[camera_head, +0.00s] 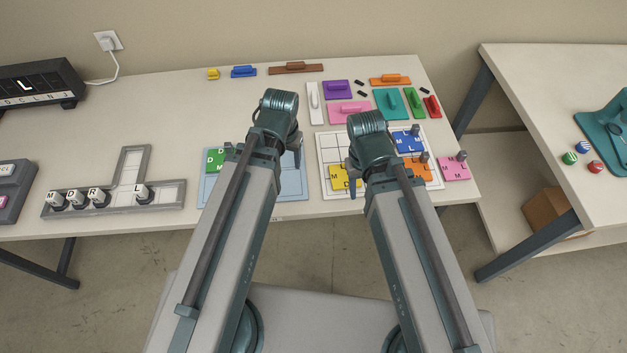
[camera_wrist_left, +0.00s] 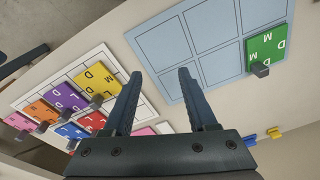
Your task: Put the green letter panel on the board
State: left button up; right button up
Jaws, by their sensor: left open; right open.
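The green letter panel (camera_head: 215,160), with white letters and a small dark knob, lies at the far left corner of the light blue gridded board (camera_head: 292,186). In the left wrist view the green panel (camera_wrist_left: 265,46) sits at the right end of the blue board (camera_wrist_left: 178,58), the other visible cells bare. My left gripper (camera_head: 268,150) is over the blue board, to the right of the panel; its open, empty fingers (camera_wrist_left: 160,88) show in the wrist view. My right gripper (camera_head: 372,165) is over the white gridded board (camera_head: 330,150); its fingertips are largely hidden.
The white board carries yellow (camera_head: 343,178), blue (camera_head: 408,142) and orange (camera_head: 418,170) letter panels; a pink one (camera_head: 455,169) lies at its right. Coloured handled blocks (camera_head: 390,103) stand behind. A grey tray (camera_head: 170,194) with letter cubes is left. The table's front edge is close.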

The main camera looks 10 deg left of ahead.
pick_arm(q)
jog(key=s+d+m+g+y, duration=0.1)
jog(key=s+d+m, duration=0.1)
jog(key=s+d, duration=0.4)
jog(key=shift+s+d+g, duration=0.3)
jog(key=shift+s+d, duration=0.05)
jog(key=shift+d, duration=0.9)
